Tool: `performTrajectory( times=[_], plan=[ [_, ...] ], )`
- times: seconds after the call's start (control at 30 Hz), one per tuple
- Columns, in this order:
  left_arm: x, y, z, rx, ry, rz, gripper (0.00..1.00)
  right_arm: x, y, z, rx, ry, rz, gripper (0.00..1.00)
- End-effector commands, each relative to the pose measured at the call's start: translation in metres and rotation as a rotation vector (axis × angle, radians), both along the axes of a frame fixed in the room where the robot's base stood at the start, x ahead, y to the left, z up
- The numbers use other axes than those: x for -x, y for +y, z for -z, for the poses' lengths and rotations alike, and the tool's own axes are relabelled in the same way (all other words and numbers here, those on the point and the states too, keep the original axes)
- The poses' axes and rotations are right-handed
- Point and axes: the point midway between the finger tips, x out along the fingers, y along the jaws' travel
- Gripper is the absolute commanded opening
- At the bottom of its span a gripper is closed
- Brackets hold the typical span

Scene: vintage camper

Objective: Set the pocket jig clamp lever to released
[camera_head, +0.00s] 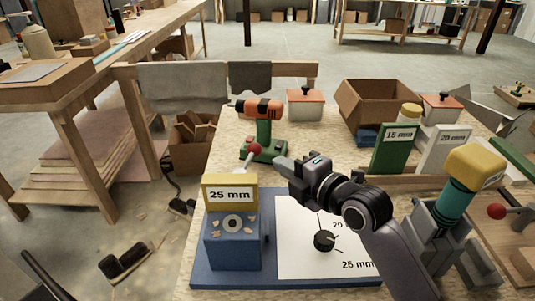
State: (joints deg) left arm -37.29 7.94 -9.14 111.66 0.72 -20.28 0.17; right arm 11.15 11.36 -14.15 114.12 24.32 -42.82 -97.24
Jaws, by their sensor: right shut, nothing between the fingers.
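The pocket jig (233,245) is a blue block on a blue base, with a yellow "25 mm" plate (230,194) on top. Its clamp lever (249,162) is a thin rod with a red ball knob (254,149), rising tilted from behind the plate; its lower end is hidden. My right gripper (284,163) is shut and empty, just right of the knob and slightly lower in the picture. A small gap shows between them. My left gripper is not in view.
A white sheet with a black dial (324,240) lies right of the block. An orange and green drill (262,120) stands behind the lever. At right are a yellow-topped teal cylinder (456,203) and another red ball (496,211). A cardboard box (375,103) stands farther back.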

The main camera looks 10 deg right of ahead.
Motion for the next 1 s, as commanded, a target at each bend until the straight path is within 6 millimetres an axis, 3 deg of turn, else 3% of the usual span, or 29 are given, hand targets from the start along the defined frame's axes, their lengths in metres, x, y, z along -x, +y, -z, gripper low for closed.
performTrajectory(
  times=[0.4, 1.0],
  plan=[
    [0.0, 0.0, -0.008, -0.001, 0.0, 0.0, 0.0, -0.045, 0.022, 0.009, -0.001, -0.001, 0.001, 0.0],
    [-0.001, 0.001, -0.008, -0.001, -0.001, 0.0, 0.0, -0.054, 0.026, 0.012, 0.0, -0.001, 0.0, 0.0]
  ],
)
